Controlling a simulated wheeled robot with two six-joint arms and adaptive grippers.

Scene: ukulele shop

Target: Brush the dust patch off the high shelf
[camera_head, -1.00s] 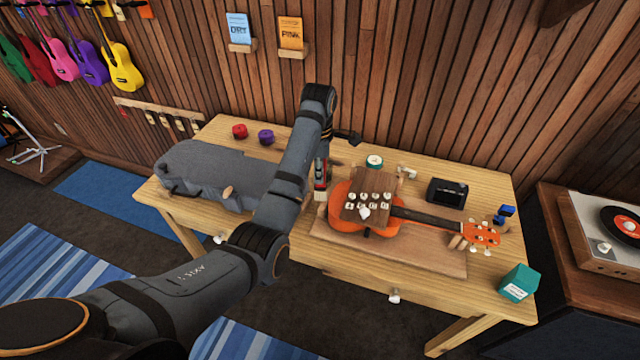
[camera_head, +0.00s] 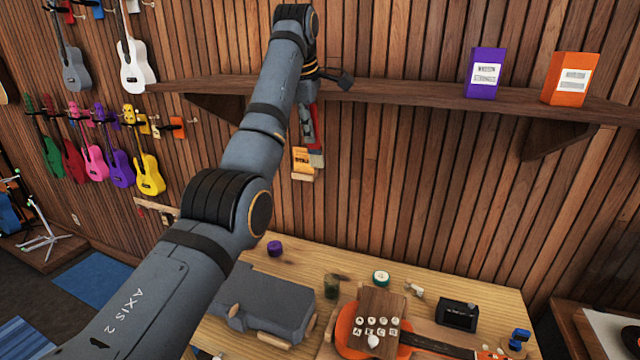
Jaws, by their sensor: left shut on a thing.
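The high shelf (camera_head: 410,95) is a long dark wooden board on the slatted wall, across the upper part of the head view. I cannot make out a dust patch on it; my arm covers part of the shelf. My left gripper (camera_head: 309,128) is in front of the shelf, shut on a brush (camera_head: 317,157). The brush hangs down with its pale tip below the shelf's front edge. The gripper hides most of the handle. My right gripper is not in view.
A purple box (camera_head: 485,73) and an orange box (camera_head: 571,79) stand on the shelf's right half. Below is a wooden table (camera_head: 490,283) with a grey case (camera_head: 265,303) and an orange ukulele (camera_head: 350,337). The shelf looks clear between gripper and purple box.

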